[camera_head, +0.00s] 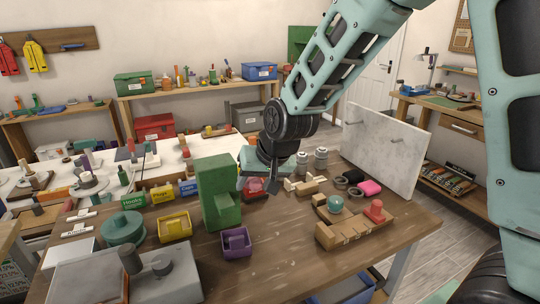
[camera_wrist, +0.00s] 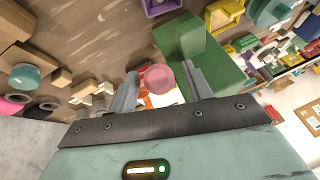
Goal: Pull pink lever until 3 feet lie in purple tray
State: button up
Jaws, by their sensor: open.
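The pink lever's round knob (camera_wrist: 158,78) shows in the wrist view, between the fingers of my gripper (camera_wrist: 159,73). The fingers are open on either side of it, and I cannot tell whether either touches it. The green dispenser block (camera_head: 217,192) stands on the wooden table, left of my gripper in the head view; it also shows in the wrist view (camera_wrist: 188,45). The purple tray (camera_head: 236,243) sits in front of the block, with its edge also in the wrist view (camera_wrist: 163,8). Its contents are too small to tell.
A yellow bin (camera_head: 174,228) and a teal round object (camera_head: 123,229) stand left of the block. Wooden blocks with a red knob (camera_head: 375,210) stand at the right, near a pale upright board (camera_head: 387,150). Bare tabletop lies in front of the purple tray.

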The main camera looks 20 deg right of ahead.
jog(key=v, duration=1.5)
jog(key=shift+s+r+b, duration=0.25)
jog(key=shift+r+b, duration=0.05)
jog(key=shift+b, duration=0.15)
jog(key=shift+d, duration=0.1)
jog(key=s+a+f+n+g, duration=0.1)
jog(key=s+a+f+n, duration=0.2)
jog(key=s, duration=0.4)
jog(key=s+a+f+n+g, duration=0.2)
jog(key=s+a+f+n, duration=0.1)
jog(key=s+f, duration=0.3)
jog(key=s+a+f+n+g+h, duration=0.1)
jog(key=s+a+f+n+g, duration=0.1)
jog(key=s, duration=0.5)
notch_tip(320, 180, down, 2)
jog(key=shift+s+a+f+n, duration=0.3)
jog(key=shift+a+n, duration=0.25)
jog(key=shift+n, duration=0.35)
jog(key=shift+r, duration=0.1)
